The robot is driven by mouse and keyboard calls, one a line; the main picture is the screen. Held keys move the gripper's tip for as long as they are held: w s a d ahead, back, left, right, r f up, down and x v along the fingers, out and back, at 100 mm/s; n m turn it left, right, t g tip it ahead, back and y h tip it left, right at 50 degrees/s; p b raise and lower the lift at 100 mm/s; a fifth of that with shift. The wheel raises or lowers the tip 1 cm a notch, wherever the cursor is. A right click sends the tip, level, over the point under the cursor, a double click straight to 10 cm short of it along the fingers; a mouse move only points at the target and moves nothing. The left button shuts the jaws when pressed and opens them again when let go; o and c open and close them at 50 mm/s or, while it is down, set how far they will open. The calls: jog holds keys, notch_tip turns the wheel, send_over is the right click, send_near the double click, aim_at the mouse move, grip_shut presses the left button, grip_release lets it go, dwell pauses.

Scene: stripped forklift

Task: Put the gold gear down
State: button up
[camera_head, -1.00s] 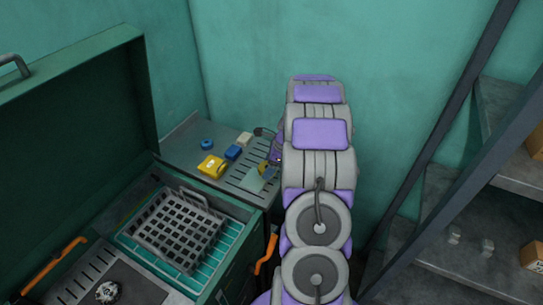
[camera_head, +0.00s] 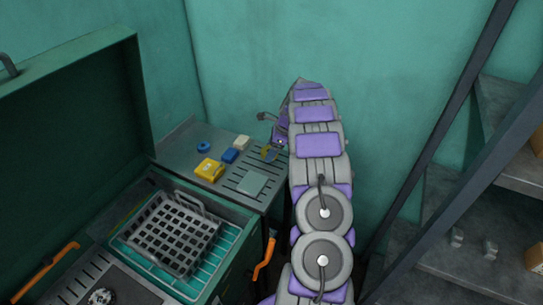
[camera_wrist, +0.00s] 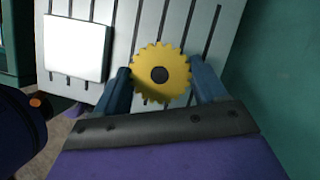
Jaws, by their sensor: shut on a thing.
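The gold gear (camera_wrist: 160,72) is a yellow toothed disc with a dark round centre. In the wrist view it sits between the two blue-grey fingers of my gripper (camera_wrist: 162,85), which is shut on it. Behind it is the slotted grey side shelf (camera_wrist: 122,22); I cannot tell whether the gear touches it. In the head view my gripper (camera_head: 273,151) is over the right part of the shelf (camera_head: 247,203), and only a small yellow bit of the gear shows, the rest being hidden.
A pale square plate (camera_head: 252,183) lies on the shelf. A yellow box (camera_head: 209,169), a blue block (camera_head: 229,156), a cream block (camera_head: 242,142) and a blue ring (camera_head: 204,147) stand left of my gripper. A grey basket (camera_head: 175,234) sits in the open green box.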

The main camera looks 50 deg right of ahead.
jog(key=shift+a, duration=0.2)
notch_tip(320, 180, down, 2)
jog(key=shift+a+f+b, duration=0.1)
jog(key=shift+f+b, duration=0.15)
jog(key=shift+b, duration=0.4)
jog(key=shift+w+f, duration=0.1)
jog(key=shift+f, duration=0.25)
jog(key=shift+d, duration=0.35)
jog(key=o, duration=1.2)
jog(key=shift+f, duration=0.1)
jog(key=o, duration=0.4)
jog(key=shift+a, duration=0.3)
jog(key=shift+r, duration=0.2)
